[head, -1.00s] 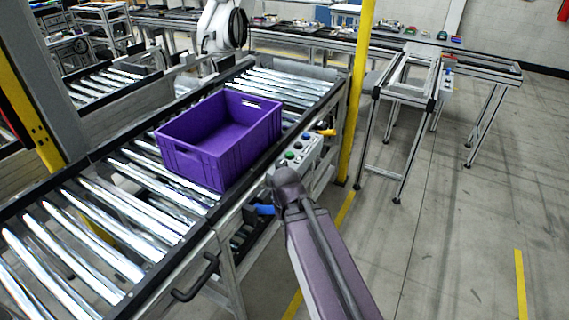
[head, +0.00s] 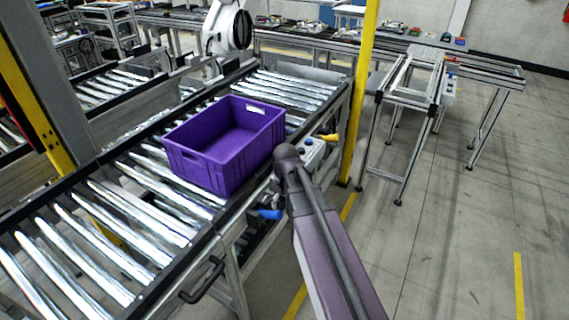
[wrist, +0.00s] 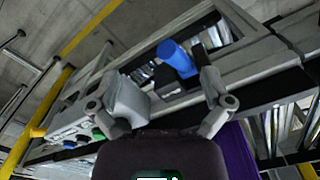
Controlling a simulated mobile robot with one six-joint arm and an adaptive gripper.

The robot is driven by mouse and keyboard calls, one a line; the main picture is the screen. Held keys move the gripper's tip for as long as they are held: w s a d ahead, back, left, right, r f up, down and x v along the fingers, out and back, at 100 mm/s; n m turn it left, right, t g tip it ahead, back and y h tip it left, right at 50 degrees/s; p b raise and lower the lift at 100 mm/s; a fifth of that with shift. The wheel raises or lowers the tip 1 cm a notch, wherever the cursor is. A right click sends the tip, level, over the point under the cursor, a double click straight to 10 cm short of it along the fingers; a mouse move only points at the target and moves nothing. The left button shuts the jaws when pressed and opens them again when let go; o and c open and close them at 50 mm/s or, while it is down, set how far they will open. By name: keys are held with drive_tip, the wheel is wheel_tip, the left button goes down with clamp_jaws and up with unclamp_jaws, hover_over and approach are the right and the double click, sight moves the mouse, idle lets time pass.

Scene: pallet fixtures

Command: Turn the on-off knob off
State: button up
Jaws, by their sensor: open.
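A grey control box (head: 313,153) is fixed to the near side of the roller conveyor, mostly hidden behind my arm in the head view. In the wrist view the control box (wrist: 70,128) shows at the left, with a green button (wrist: 97,134) and other small controls. I cannot tell which is the on-off knob. A blue cylinder (head: 270,214) sticks out below the conveyor rail; it also shows in the wrist view (wrist: 175,57), beyond my fingers. My gripper (wrist: 158,80) is open, with nothing seen between its fingers.
A purple crate (head: 204,172) stands on the conveyor rollers. A yellow handle-like part (head: 329,137) sits at the box's far end, near a yellow post (head: 361,90). A black handle (head: 203,282) is on the conveyor's near side.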

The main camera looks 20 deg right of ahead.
drive_tip(key=w+d+r+n+p, duration=0.2)
drive_tip(key=w+r+n+p, duration=0.1)
drive_tip(key=w, duration=0.6)
drive_tip(key=w+d+r+n+p, duration=0.2)
drive_tip(key=w+r+p, duration=0.4)
drive_tip(key=w, duration=0.3)
drive_tip(key=shift+w+d+r+n, duration=0.35)
drive_tip(key=shift+r+n, duration=0.35)
drive_tip(key=shift+r, duration=0.15)
drive_tip(key=shift+f, duration=0.15)
wheel_tip(320, 180, down, 14)
drive_tip(key=b, duration=1.3)
drive_tip(key=shift+r, duration=0.25)
drive_tip(key=c, duration=1.1)
